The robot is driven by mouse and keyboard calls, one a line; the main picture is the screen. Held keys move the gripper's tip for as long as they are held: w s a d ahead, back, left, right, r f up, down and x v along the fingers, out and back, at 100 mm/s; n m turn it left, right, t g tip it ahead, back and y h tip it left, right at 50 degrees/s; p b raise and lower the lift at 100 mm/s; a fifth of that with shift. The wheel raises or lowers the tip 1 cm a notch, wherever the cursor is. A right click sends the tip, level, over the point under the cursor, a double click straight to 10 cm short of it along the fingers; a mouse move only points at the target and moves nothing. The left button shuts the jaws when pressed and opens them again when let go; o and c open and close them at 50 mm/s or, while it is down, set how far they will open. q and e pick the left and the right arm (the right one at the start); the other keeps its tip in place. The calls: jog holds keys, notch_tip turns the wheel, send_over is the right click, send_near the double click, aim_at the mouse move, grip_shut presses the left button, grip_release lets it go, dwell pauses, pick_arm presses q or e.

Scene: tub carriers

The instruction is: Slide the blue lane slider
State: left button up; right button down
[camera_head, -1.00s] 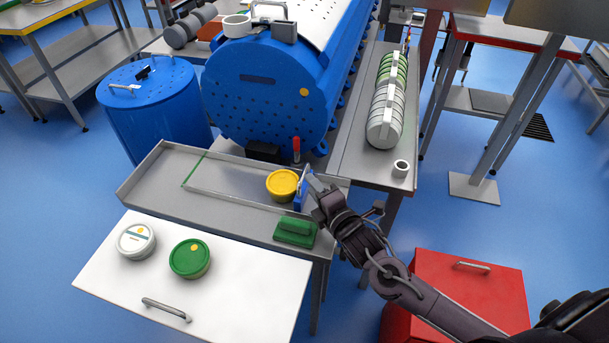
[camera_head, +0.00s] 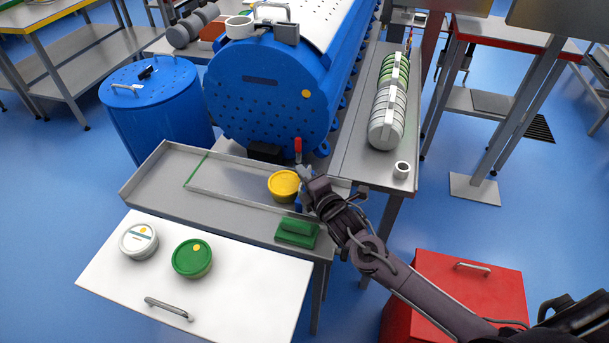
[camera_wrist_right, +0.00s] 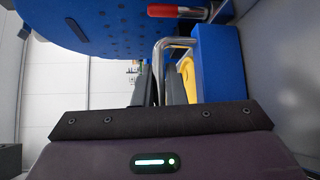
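The blue lane slider (camera_head: 299,204) stands across the right end of the grey lane tray, mostly hidden behind my right gripper in the head view. In the right wrist view, it is a blue block (camera_wrist_right: 217,62) with a bent metal handle (camera_wrist_right: 179,42). The handle's bar runs between the fingers of my right gripper (camera_wrist_right: 159,85), which look closed on it. The right gripper also shows in the head view (camera_head: 306,186). A yellow tub (camera_head: 283,184) stands just left of the slider. My left gripper is out of view.
The lane tray (camera_head: 150,195) is clear left of the yellow tub up to a green line. A green block (camera_head: 297,232) sits on its front right. A red-handled lever (camera_head: 298,150) rises behind. White (camera_head: 138,239) and green (camera_head: 192,258) tubs stand in front on a white surface.

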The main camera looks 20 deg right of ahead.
jog(key=w+a, duration=0.1)
jog(key=a+b, duration=0.1)
jog(key=w+a, duration=0.1)
jog(key=a, duration=0.1)
jog(key=shift+w, duration=0.35)
jog(key=c, duration=1.5)
grip_release()
jog(key=shift+d, duration=0.1)
